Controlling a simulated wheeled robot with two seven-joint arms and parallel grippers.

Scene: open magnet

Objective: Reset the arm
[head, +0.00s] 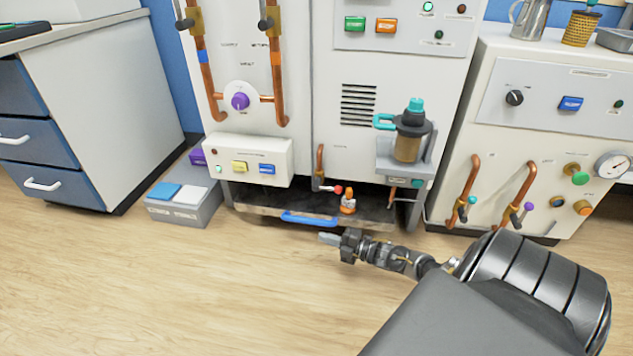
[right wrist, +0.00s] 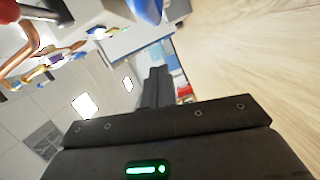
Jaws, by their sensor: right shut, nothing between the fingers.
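My right arm comes in from the lower right of the head view. My right gripper (head: 328,239) is low over the wood floor, just in front of the machine's bottom opening, and points left. Its fingers are shut with nothing between them. In the right wrist view the closed dark fingers (right wrist: 157,75) show past the gripper's body. A blue handle (head: 308,218) on the dark tray (head: 262,208) at the machine's base is close to the fingertips, to their upper left. I cannot tell whether they touch. My left gripper is not in view.
The white machine (head: 335,65) with copper pipes stands ahead. A small orange-and-white item (head: 348,203) stands in its bottom opening. A grey box (head: 187,205) is left of it, a white cabinet with a gauge (head: 612,166) right. Drawers (head: 40,150) stand far left. The front-left floor (head: 150,290) is clear.

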